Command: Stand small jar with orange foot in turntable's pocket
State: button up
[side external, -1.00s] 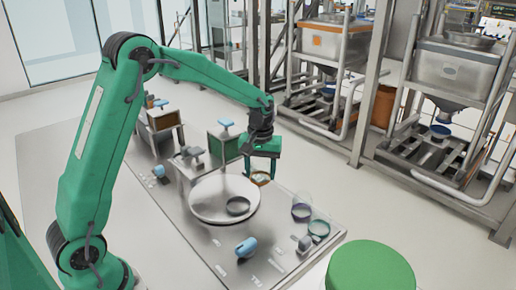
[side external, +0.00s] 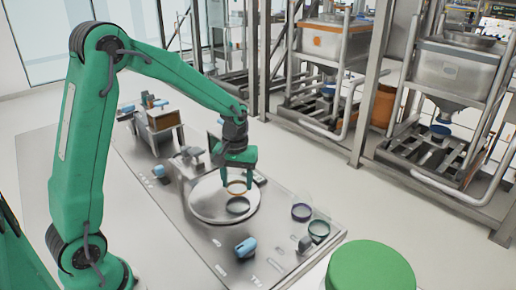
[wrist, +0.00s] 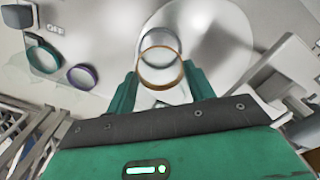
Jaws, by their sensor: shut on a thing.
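The small clear jar with the orange foot (side external: 236,188) is held between the fingers of my gripper (side external: 238,172), over the far part of the turntable (side external: 205,207). In the wrist view its orange ring (wrist: 161,84) shows between my green fingers (wrist: 160,92). The turntable is a pale round disc and also fills the upper middle of the wrist view (wrist: 110,28). A dark ring (side external: 238,206) lies on the turntable, just in front of the jar; I cannot tell whether it is the pocket's edge or another jar's foot. The jar's contact with the disc cannot be made out.
A jar with a purple foot (side external: 301,212) and one with a green foot (side external: 319,230) stand right of the turntable. A blue-headed fitting (side external: 246,246) is at the plate's front. Grey and brown fixtures (side external: 162,121) stand behind and left.

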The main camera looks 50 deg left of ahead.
jog(key=shift+f, duration=2.15)
jog(key=shift+f, duration=0.9)
dwell(0.9)
